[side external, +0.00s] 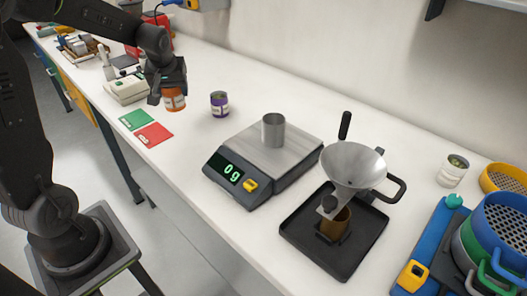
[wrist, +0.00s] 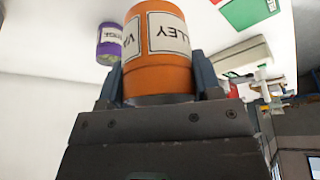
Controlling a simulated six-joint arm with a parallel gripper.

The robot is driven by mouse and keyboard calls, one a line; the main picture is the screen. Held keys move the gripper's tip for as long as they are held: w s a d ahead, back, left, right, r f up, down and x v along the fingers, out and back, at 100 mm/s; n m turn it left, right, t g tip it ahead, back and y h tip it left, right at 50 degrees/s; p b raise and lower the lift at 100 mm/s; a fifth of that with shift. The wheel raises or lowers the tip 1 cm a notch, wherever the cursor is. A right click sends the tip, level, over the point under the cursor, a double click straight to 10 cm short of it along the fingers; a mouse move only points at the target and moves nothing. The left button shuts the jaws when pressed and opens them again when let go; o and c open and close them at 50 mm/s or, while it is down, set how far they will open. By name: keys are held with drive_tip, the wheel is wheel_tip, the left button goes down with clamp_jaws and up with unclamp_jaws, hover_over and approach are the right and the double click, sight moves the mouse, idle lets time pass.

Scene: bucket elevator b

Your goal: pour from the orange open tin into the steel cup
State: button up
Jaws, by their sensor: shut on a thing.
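My gripper (side external: 168,92) is shut on the orange open tin (side external: 174,100), which is held above the bench near the green and red cards. In the wrist view the orange tin (wrist: 158,50) sits between the two fingers (wrist: 163,88), with a white label showing part of a word. Its contents are hidden. The steel cup (side external: 273,130) stands upright on the scale (side external: 290,155), to the right of my gripper and apart from it. The scale display reads 0 g. The inside of the cup cannot be made out.
A purple tin (side external: 219,104) stands between my gripper and the scale. A funnel (side external: 352,163) stands over a brown cup on a black tray (side external: 310,250). Green (side external: 136,119) and red (side external: 154,134) cards lie below the held tin. Sieves (side external: 500,225) crowd the right end.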

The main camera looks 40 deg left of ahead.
drive_tip(key=w+d+f+m+t+h, duration=0.1)
drive_tip(key=w+d+f+m+h, duration=0.2)
drive_tip(key=w+d+m, duration=0.6)
drive_tip(key=w+d, duration=0.1)
drive_tip(key=d, duration=0.4)
drive_tip(key=shift+d+t, duration=0.3)
drive_tip(key=shift+t, duration=0.1)
drive_tip(key=shift+w+d+r+y, duration=0.1)
drive_tip(key=shift+d+y, duration=0.25)
drive_tip(key=shift+y, duration=0.05)
drive_tip(key=shift+d+r+g+y, duration=0.1)
drive_tip(key=shift+d+g+y, duration=0.2)
drive_tip(key=shift+y, duration=0.1)
drive_tip(key=shift+w+d+m+y, duration=0.1)
drive_tip(key=shift+d+m+y, duration=0.1)
drive_tip(key=shift+m+y, duration=0.1)
drive_tip(key=shift+w+d+r+y, duration=0.1)
drive_tip(key=shift+d+r+y, duration=0.2)
drive_tip(key=shift+d+y, duration=0.35)
drive_tip(key=shift+r, duration=0.1)
